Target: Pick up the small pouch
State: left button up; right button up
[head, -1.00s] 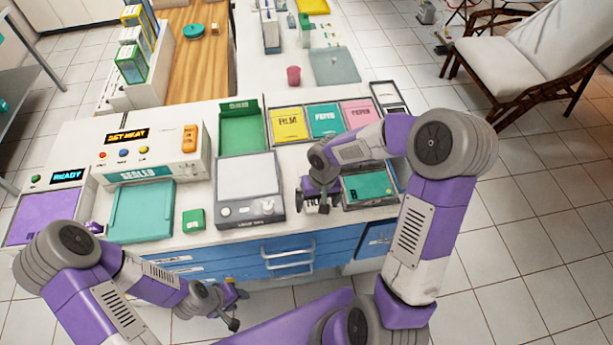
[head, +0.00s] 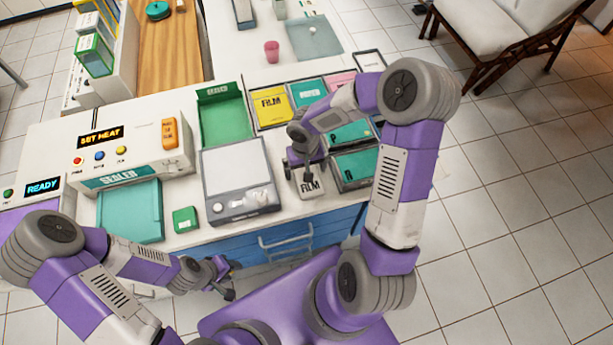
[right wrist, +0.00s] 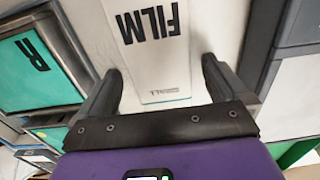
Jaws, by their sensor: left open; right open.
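A small white pouch marked FILM (head: 311,188) lies flat on the white counter, just right of the scale. My right gripper (head: 304,172) is over its far part, open and pointing down. In the right wrist view the pouch (right wrist: 158,60) lies between the two spread fingers (right wrist: 160,70), with bare counter on both sides; I see no grip on it. Whether the fingertips touch the counter I cannot tell. My left gripper (head: 224,280) is open and empty, low in front of the drawers, away from the pouch.
The scale (head: 238,180) stands left of the pouch, and trays with teal packs (head: 355,166) stand close on its right. Behind are a green bin (head: 224,118) and a yellow FILM pack (head: 272,104). The sealer (head: 130,150) and a small green box (head: 185,219) are left.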

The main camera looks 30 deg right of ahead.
jog(key=shift+c, duration=0.5)
jog(key=c, duration=1)
